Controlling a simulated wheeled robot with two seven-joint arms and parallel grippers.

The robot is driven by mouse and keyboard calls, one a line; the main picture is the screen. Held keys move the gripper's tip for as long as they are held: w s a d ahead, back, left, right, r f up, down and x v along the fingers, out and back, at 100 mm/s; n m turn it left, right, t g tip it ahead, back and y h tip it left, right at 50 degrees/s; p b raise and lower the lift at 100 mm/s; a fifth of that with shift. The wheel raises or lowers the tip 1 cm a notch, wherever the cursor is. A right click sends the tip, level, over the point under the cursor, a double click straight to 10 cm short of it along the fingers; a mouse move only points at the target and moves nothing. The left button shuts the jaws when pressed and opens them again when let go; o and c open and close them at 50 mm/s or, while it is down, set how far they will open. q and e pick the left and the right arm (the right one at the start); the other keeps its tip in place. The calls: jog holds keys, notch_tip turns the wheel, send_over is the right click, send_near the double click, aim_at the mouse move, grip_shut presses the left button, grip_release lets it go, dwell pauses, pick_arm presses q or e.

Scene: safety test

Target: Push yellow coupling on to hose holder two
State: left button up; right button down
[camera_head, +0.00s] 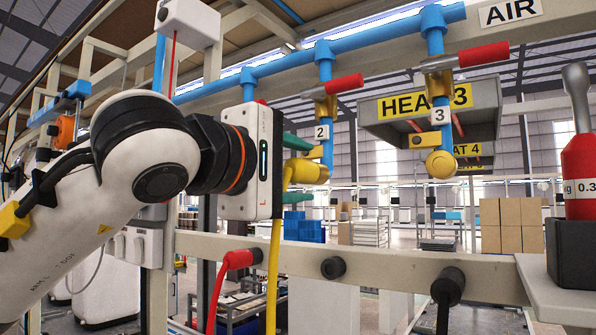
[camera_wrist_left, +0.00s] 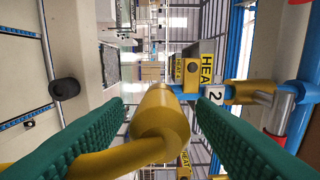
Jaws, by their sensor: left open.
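The yellow coupling (camera_head: 289,174) is on the end of a yellow hose (camera_head: 273,270) that hangs down in the head view. It faces the brass-coloured fitting of hose holder two (camera_head: 316,173), below the label 2, and looks in line with it and touching or very close. Whether it is seated I cannot tell. My left gripper (camera_head: 306,171) is open, with one green finger above and one below the coupling. In the left wrist view the coupling (camera_wrist_left: 160,118) lies between the spread green fingers, with small gaps at both sides, and hides the fitting. My right gripper is not in view.
Hose holder three (camera_head: 440,165) has an empty-looking yellow fitting to the right. A red valve handle (camera_head: 345,84) sits above holder two. A beige rail (camera_head: 390,267) runs below, with a red hose (camera_head: 236,260) and a black hose (camera_head: 447,287).

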aim_at(289, 169)
pick_arm(q)
jog(key=shift+c, duration=0.5)
grip_shut()
jog(key=shift+s+a+f+b, duration=0.1)
jog(key=shift+s+a+b, duration=0.05)
jog(key=shift+s+b, duration=0.15)
jog(key=shift+s+a+b, duration=0.3)
jog(key=shift+s+a, duration=0.2)
jog(key=shift+s, duration=0.05)
jog(key=shift+s+a, duration=0.1)
jog(key=shift+s, duration=0.1)
jog(key=shift+a, duration=0.1)
jog(key=shift+b+v, duration=0.8)
jog(key=shift+v, duration=0.9)
